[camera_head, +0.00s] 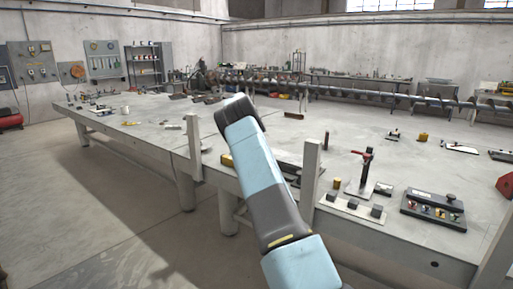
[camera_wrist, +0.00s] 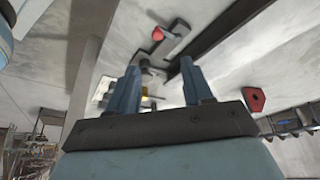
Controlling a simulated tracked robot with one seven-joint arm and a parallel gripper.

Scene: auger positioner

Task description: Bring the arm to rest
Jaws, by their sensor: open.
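My arm rises from the bottom of the head view and reaches forward to the near edge of the long table. The gripper itself is hidden behind the arm there. In the wrist view my gripper (camera_wrist: 160,88) shows two blue fingers set apart with nothing held between them. Beyond the fingers is a fixture with a red part (camera_wrist: 158,34), apart from the fingertips. In the head view a stand with a red handle (camera_head: 367,155) rises from the table to the right of my arm.
The long grey table (camera_head: 150,140) carries a plate with dark blocks (camera_head: 352,206) and a dark tray with coloured knobs (camera_head: 434,208) at the right. Upright posts (camera_head: 310,175) stand along its near edge, close to my arm. The floor at left (camera_head: 60,200) is clear.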

